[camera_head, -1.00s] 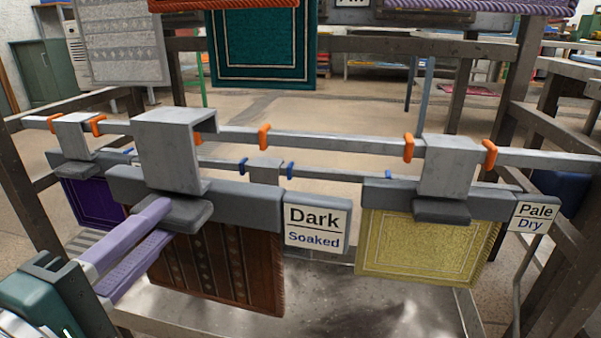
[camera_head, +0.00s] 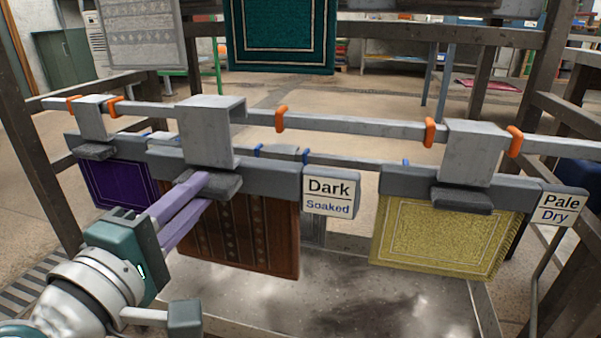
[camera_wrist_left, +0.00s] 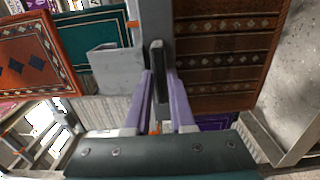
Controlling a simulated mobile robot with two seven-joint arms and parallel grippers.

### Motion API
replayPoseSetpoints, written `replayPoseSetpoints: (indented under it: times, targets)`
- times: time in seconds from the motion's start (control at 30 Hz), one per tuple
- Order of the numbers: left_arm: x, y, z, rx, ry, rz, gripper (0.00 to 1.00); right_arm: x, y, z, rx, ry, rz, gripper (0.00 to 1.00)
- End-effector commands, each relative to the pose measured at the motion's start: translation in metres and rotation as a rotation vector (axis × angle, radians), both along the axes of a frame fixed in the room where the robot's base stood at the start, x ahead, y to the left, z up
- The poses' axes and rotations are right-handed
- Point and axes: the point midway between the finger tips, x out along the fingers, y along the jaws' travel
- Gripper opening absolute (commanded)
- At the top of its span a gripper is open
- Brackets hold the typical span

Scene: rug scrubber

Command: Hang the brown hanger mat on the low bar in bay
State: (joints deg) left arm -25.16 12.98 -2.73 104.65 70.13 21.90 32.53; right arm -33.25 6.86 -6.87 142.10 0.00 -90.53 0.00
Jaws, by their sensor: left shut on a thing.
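The brown mat (camera_head: 245,235) hangs from a grey hanger (camera_head: 265,182) with a "Dark / Soaked" label (camera_head: 331,190). My left gripper (camera_head: 200,185) is shut on the tab below the hanger's big hook (camera_head: 208,135). In the left wrist view, the purple fingers (camera_wrist_left: 160,95) pinch this tab, with the brown mat (camera_wrist_left: 225,50) to the right. The low front bar (camera_head: 350,125) runs behind or through the hook; I cannot tell if the hook rests on it. An orange marker (camera_head: 281,118) sits on the bar right of the hook. My right gripper is not in view.
A purple mat (camera_head: 118,185) hangs at the left and a yellow mat (camera_head: 440,240), labelled "Pale / Dry" (camera_head: 562,208), at the right. Another bar with blue markers runs behind. A teal mat (camera_head: 280,35) hangs above. A wet metal tray (camera_head: 345,290) lies below.

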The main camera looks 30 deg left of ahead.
Motion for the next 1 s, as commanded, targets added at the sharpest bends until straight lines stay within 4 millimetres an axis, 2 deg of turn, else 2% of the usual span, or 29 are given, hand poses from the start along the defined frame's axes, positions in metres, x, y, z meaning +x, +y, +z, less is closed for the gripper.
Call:
replayPoseSetpoints:
  times: [1.0]
  targets:
    - [0.087,0.021,0.001,0.001,-0.005,0.001,0.0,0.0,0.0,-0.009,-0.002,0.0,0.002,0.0]
